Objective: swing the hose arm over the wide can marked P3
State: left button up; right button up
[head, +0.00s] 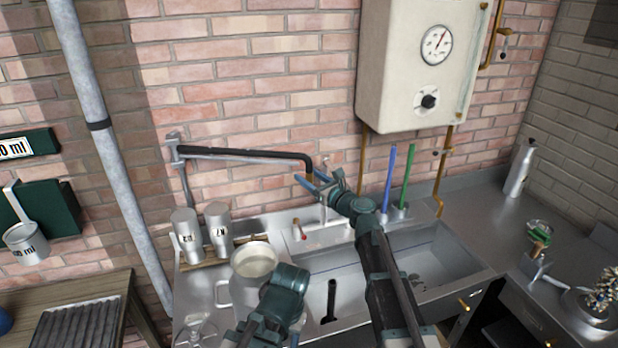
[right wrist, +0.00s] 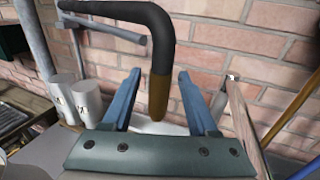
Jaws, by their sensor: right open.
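The hose arm (head: 250,154) is a black bar running right from a grey wall bracket, bending down to a brown tip. In the right wrist view, the brown tip (right wrist: 158,97) hangs between the fingers of my open right gripper (right wrist: 159,75), with gaps on both sides. My right gripper (head: 318,185) also shows in the head view at that hanging end. A wide light can (head: 254,262) stands below, left of the sink basin; I cannot read a P3 mark on it. Of my left arm only a link shows; its gripper is not visible.
Two narrow marked cans (head: 186,235) (head: 218,230) stand on a wooden strip behind the wide can. A boiler (head: 425,65) hangs on the brick wall at right. Blue (head: 389,178) and green (head: 407,176) upright sticks stand right of my right gripper.

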grip_shut()
dwell(1.3)
